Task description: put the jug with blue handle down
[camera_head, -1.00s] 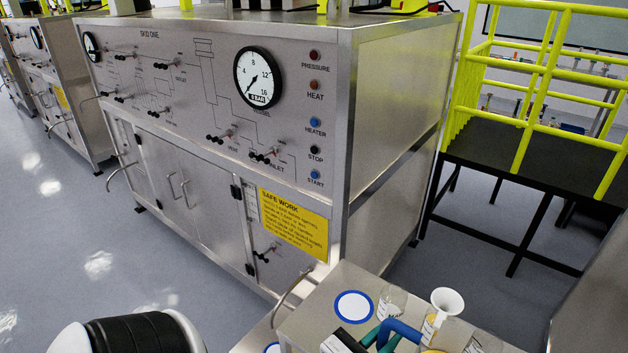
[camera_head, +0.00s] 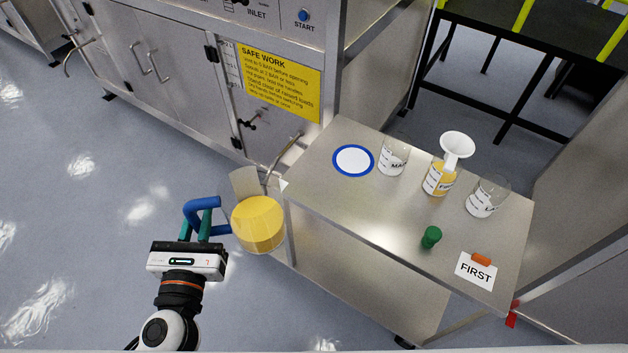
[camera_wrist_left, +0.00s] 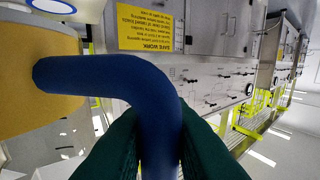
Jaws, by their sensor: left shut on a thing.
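The jug (camera_head: 258,225) holds yellow liquid and has a blue handle (camera_head: 200,207). My left gripper (camera_head: 205,228) is shut on the blue handle and holds the jug in the air, just left of the steel table's (camera_head: 375,230) left edge. In the left wrist view the blue handle (camera_wrist_left: 110,75) runs between the green fingers, with the yellow jug body (camera_wrist_left: 35,90) at the left. A white disc with a blue rim (camera_head: 353,160) lies empty on the table's far left part. My right gripper is not seen.
Several other items are on the table: a clear beaker (camera_head: 393,157), a beaker with yellow liquid (camera_head: 438,178) and a white funnel (camera_head: 457,146), another clear beaker (camera_head: 487,196), a green cap (camera_head: 431,237), an orange piece (camera_head: 481,259) and a FIRST card (camera_head: 476,270). The steel skid cabinet (camera_head: 170,60) stands behind.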

